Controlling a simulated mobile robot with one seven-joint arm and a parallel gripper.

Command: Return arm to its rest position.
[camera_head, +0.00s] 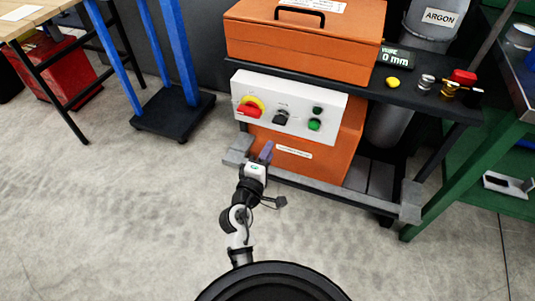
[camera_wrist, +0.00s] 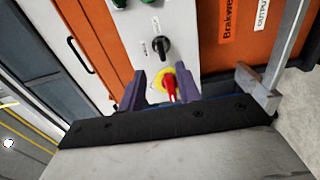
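My arm (camera_head: 238,216) reaches forward from the bottom of the head view toward an orange machine. My gripper (camera_head: 266,148) is low in front of that machine, below its white control panel (camera_head: 288,103). In the wrist view the two purple fingers of my gripper (camera_wrist: 161,78) stand apart with nothing held between them. A red rotary switch on a yellow disc (camera_head: 249,107) is on the panel's left. In the wrist view the red switch (camera_wrist: 169,88) shows between the fingers, beyond them. In the head view it looks clear of the fingertips.
A black selector knob (camera_head: 280,118) and a green button (camera_head: 314,125) are also on the panel. The orange machine (camera_head: 305,150) stands in a grey metal frame (camera_head: 330,194). A blue stand (camera_head: 178,55) is at the left. The floor (camera_head: 110,210) at lower left is clear.

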